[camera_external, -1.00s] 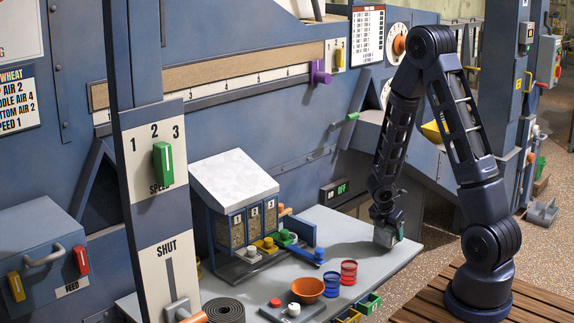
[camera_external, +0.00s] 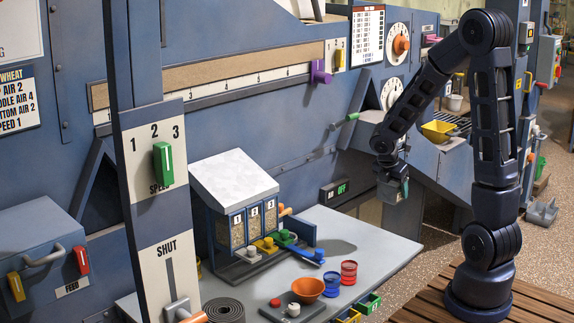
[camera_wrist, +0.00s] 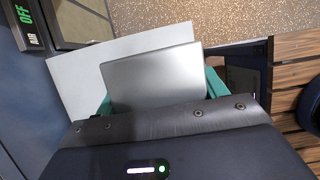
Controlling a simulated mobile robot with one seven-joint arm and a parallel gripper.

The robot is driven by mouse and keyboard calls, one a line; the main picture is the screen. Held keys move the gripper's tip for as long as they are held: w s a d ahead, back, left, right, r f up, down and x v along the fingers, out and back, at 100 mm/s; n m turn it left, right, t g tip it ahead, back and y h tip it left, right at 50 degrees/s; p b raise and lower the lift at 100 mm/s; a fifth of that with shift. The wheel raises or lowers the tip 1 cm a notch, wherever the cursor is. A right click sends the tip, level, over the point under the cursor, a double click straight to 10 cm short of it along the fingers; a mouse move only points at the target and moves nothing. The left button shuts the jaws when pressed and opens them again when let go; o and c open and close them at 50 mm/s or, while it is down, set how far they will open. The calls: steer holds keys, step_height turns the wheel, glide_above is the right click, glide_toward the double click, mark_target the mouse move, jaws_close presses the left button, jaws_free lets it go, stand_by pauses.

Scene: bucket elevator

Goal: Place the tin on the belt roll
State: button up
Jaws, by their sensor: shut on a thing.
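My gripper (camera_external: 392,188) is raised above the right part of the grey table. It is shut on a tin, a grey metal box (camera_wrist: 152,75) with a flat smooth face. In the wrist view, a teal finger shows on each side of the tin. In the external view the tin is small and partly hidden by the fingers. The belt roll (camera_external: 225,311) is a dark coiled strip at the front left of the table, far left of my gripper. The bottom of the roll is near the picture's lower edge.
Between gripper and roll stand a hopper with a white lid (camera_external: 233,177), red rings (camera_external: 348,272), an orange bowl (camera_external: 308,289) and a push-button box (camera_external: 292,311). The table's right part (camera_external: 375,245) is clear.

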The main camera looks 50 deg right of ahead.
steer(key=shift+r, duration=0.25)
steer(key=w+a+r+n+t, duration=0.15)
steer(key=w+a+n, duration=0.25)
steer(key=w+a, duration=0.9)
step_height(320, 180, up, 7)
steer(key=n+t+y, duration=0.3)
steer(key=n, duration=0.7)
glide_above(220, 305)
steer(key=s, duration=0.2)
steer(key=shift+g, duration=0.25)
steer(key=f, duration=1.9)
steer(key=shift+w+a+f, duration=0.15)
steer(key=shift+w+a, duration=0.05)
steer(key=shift+a, duration=0.05)
steer(key=shift+f, duration=0.1)
